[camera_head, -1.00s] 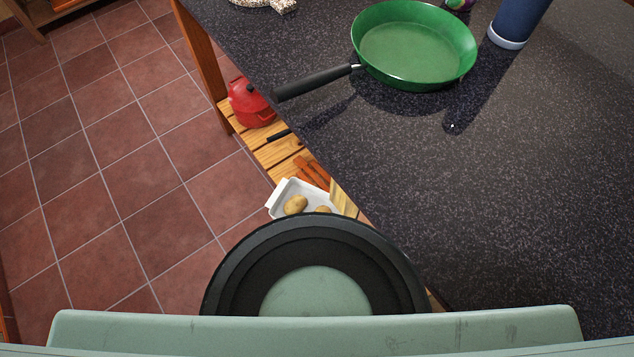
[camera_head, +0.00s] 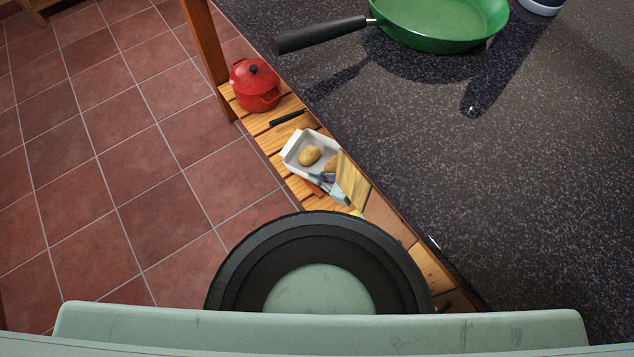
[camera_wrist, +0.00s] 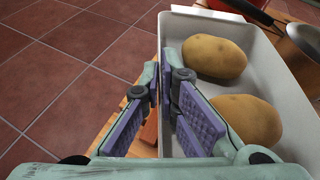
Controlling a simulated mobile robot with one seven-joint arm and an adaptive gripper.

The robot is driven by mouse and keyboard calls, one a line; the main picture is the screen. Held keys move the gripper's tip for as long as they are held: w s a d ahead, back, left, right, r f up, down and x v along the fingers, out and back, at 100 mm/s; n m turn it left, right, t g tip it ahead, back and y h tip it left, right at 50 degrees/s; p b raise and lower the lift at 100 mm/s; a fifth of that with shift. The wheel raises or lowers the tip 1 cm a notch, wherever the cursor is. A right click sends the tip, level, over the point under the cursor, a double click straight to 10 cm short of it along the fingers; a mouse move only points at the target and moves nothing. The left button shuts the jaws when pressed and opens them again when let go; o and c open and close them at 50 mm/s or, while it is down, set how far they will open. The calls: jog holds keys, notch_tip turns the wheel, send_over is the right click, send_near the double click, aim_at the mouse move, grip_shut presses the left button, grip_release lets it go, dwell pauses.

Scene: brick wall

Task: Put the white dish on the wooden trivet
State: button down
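The white dish (camera_head: 291,150) is a rectangular tray with two potatoes in it, on the slatted wooden shelf under the counter. My gripper (camera_head: 328,183) is low over the dish's near end. In the wrist view, my gripper (camera_wrist: 160,70) has its purple-padded fingers close together at the dish's left wall (camera_wrist: 163,30). One finger is outside the wall and the other is inside, beside the potatoes. I cannot tell whether the pads press on the wall. I cannot make out a wooden trivet for sure; a wooden board (camera_head: 351,180) stands beside the dish.
A red pot (camera_head: 255,88) and a black-handled item (camera_head: 287,118) lie farther along the shelf (camera_head: 268,140). The dark counter (camera_head: 440,170) overhangs on the right, with a green pan (camera_head: 440,22) whose handle reaches left. Open tiled floor is on the left.

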jog(key=shift+w+d+f+b, duration=0.1)
jog(key=shift+w+f+b, duration=0.15)
jog(key=shift+f+b, duration=0.75)
jog(key=shift+w+d+f+b, duration=0.1)
jog(key=shift+w+f+b, duration=0.1)
jog(key=shift+f+b, duration=0.75)
jog(key=shift+r, duration=0.25)
jog(key=c, duration=2.3)
grip_release()
jog(key=shift+a+f, duration=0.1)
jog(key=shift+f, duration=0.05)
jog(key=o, duration=0.5)
jog(key=v, duration=1.2)
